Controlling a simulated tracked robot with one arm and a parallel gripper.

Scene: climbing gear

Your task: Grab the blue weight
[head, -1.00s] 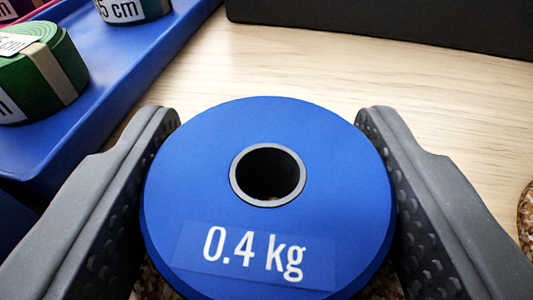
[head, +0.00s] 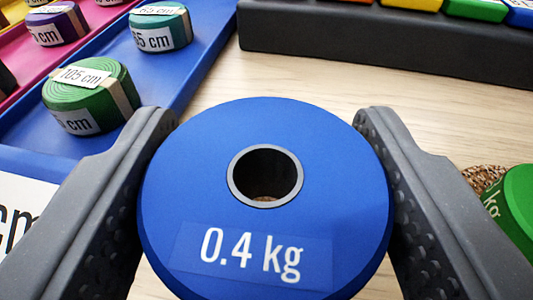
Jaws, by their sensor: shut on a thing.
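The blue weight (head: 195,170) is a thick disc with a grey-rimmed hole in its middle and a label reading "0.4 kg". It fills the lower middle of the head view. My gripper (head: 265,130) is shut on it, with one dark grey finger against its left side and the other against its right side. The weight appears held above the wooden table (head: 330,85). Its underside is hidden.
At the left, a blue tray (head: 200,75) holds a green roll (head: 85,100) labelled 105 cm and a teal roll (head: 160,28). A black rack (head: 380,50) with coloured pieces stands at the back. A green weight (head: 518,205) is at the right edge.

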